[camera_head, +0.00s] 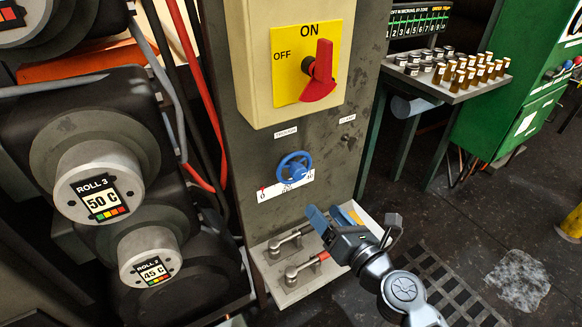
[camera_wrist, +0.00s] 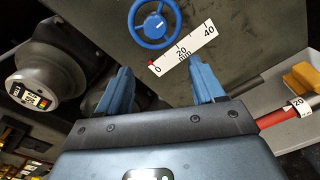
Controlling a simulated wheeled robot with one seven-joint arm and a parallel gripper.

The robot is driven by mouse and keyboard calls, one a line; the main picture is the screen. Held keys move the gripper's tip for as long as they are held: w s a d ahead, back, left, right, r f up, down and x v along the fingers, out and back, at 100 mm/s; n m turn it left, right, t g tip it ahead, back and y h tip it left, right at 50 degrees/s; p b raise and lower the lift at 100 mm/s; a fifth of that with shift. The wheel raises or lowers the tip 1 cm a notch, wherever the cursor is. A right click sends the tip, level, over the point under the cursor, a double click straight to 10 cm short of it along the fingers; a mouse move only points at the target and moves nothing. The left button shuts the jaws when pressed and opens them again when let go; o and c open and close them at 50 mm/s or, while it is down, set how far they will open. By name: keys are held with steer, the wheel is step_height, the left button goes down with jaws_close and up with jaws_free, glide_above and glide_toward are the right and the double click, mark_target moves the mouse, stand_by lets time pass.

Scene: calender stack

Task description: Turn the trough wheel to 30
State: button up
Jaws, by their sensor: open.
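The trough wheel is a small blue handwheel (camera_head: 294,167) on the grey panel, below a label too small to read surely. It also shows in the wrist view (camera_wrist: 154,24). A white scale (camera_head: 286,187) marked in mm from 0 to 40 runs beneath it, and also shows in the wrist view (camera_wrist: 184,50). A red marker (camera_wrist: 152,63) stands at the 0 end. My gripper (camera_head: 329,217) is open and empty, below and to the right of the wheel. In the wrist view its blue fingers (camera_wrist: 162,88) are apart, short of the wheel and not touching it.
A yellow switch plate with a red rotary handle (camera_head: 320,72) juts out above the wheel. Levers (camera_head: 305,265) sit on a ledge below, one with a red sleeve. Rolls (camera_head: 102,190) marked 50 C and 45 C stand at left. Open floor (camera_head: 470,240) lies at right.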

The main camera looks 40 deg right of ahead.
mark_target(301, 175)
steer(key=w+d+m, duration=0.1)
steer(key=w, duration=0.2)
steer(key=w+d+r+m+p, duration=0.1)
steer(key=w, duration=0.3)
steer(key=w+d+m, duration=0.1)
steer(key=w, duration=0.2)
steer(key=shift+w+r+t, duration=0.2)
steer(key=shift+w+t, duration=0.1)
steer(key=shift+w, duration=0.1)
steer(key=c, duration=1.1)
